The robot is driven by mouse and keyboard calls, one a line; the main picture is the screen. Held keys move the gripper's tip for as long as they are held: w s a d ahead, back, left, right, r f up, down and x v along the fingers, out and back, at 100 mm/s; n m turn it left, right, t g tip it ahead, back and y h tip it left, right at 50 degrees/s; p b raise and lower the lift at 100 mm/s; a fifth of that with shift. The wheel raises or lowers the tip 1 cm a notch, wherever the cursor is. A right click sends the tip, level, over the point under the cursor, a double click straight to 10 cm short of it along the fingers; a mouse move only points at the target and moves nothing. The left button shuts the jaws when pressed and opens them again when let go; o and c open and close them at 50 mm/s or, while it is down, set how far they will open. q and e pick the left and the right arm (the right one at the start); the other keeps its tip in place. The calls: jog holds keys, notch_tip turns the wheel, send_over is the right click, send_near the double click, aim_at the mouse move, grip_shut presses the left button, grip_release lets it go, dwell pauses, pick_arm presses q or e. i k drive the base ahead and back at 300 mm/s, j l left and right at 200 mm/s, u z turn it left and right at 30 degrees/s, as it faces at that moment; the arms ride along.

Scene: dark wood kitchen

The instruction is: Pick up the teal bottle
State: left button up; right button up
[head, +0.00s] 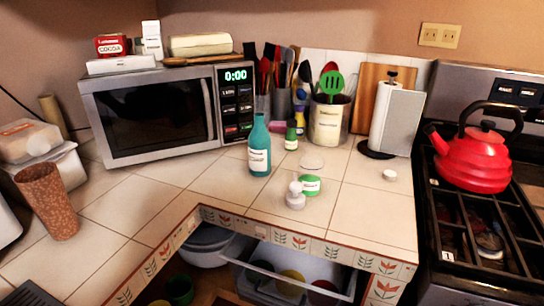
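The teal bottle (259,148) stands upright on the tiled counter (215,180), in front of the microwave's right end. It has a narrow neck and a white label facing me. Nothing touches it that I can see. Neither of my grippers shows clearly in the head view, so I cannot see their state or their place relative to the bottle.
The microwave (150,112) stands behind. A small green bottle (291,136), a green-lidded jar (309,186) and a white shaker-like item (295,196) are near the bottle's right. A utensil crock (328,120) is behind them. Tiles left of the bottle are clear. An open drawer (290,268) lies below.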

aim_at(260, 139)
jog(key=l+u, duration=0.2)
jog(key=u, duration=0.3)
jog(key=k+l+u, duration=0.15)
jog(key=u, duration=0.3)
jog(key=k+l+u, duration=0.1)
jog(key=u, duration=0.4)
